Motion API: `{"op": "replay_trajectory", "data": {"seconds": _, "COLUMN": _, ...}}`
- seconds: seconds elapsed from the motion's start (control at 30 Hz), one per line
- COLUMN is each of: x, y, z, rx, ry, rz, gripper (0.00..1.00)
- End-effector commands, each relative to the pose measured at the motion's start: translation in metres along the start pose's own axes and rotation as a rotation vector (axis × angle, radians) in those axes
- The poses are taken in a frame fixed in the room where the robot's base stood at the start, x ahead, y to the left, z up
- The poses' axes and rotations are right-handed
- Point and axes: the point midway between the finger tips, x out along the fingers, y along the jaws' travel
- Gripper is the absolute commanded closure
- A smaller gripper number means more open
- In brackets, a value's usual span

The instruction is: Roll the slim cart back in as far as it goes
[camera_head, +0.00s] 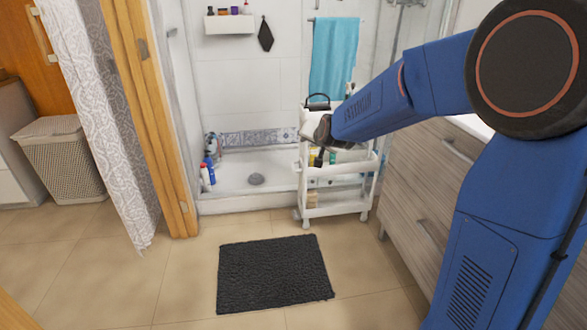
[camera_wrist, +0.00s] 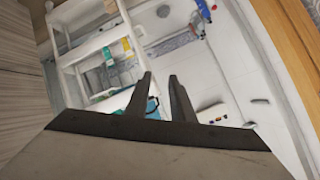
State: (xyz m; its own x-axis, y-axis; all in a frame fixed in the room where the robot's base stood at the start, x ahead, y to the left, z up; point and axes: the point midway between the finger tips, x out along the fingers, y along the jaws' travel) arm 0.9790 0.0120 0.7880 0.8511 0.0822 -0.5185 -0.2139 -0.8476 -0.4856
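The slim white cart (camera_head: 338,209) stands upright on the floor in front of the shower, left of the wooden cabinet. Its shelves hold small bottles and boxes, and my arm hides part of its top. It also shows in the wrist view (camera_wrist: 72,70), tilted, with its shelves left of my fingers. My gripper (camera_head: 319,160) is in front of the cart's upper part. In the wrist view its two fingers (camera_wrist: 160,78) are apart with a gap between them, and no held thing shows there. I cannot tell whether a finger touches the cart.
A dark mat (camera_head: 275,272) lies on the tiles in front of the cart. The wood-grain drawer cabinet (camera_head: 425,190) is close on the cart's right. The shower tray (camera_head: 255,190) has a raised edge. Bottles (camera_head: 207,174) stand in its left corner. A laundry basket (camera_head: 65,165) is far left.

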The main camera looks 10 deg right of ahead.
Motion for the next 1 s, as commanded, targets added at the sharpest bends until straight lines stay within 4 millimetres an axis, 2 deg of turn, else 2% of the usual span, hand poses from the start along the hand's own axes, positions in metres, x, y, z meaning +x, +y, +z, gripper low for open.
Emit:
{"op": "replay_trajectory", "data": {"seconds": 0.03, "x": 0.022, "y": -0.003, "z": 0.000, "rx": 0.020, "ry": 0.018, "rz": -0.004, "gripper": 0.78}}
{"op": "replay_trajectory", "data": {"seconds": 0.1, "x": 0.047, "y": -0.007, "z": -0.004, "rx": 0.051, "ry": 0.051, "rz": -0.014, "gripper": 0.78}}
{"op": "replay_trajectory", "data": {"seconds": 0.3, "x": 0.118, "y": -0.013, "z": -0.008, "rx": 0.138, "ry": 0.151, "rz": -0.040, "gripper": 0.78}}
{"op": "replay_trajectory", "data": {"seconds": 0.57, "x": 0.204, "y": -0.011, "z": 0.001, "rx": 0.240, "ry": 0.283, "rz": -0.071, "gripper": 0.78}}
{"op": "replay_trajectory", "data": {"seconds": 0.77, "x": 0.265, "y": -0.002, "z": 0.019, "rx": 0.310, "ry": 0.388, "rz": -0.095, "gripper": 0.78}}
{"op": "replay_trajectory", "data": {"seconds": 1.0, "x": 0.327, "y": 0.020, "z": 0.053, "rx": 0.380, "ry": 0.516, "rz": -0.125, "gripper": 0.78}}
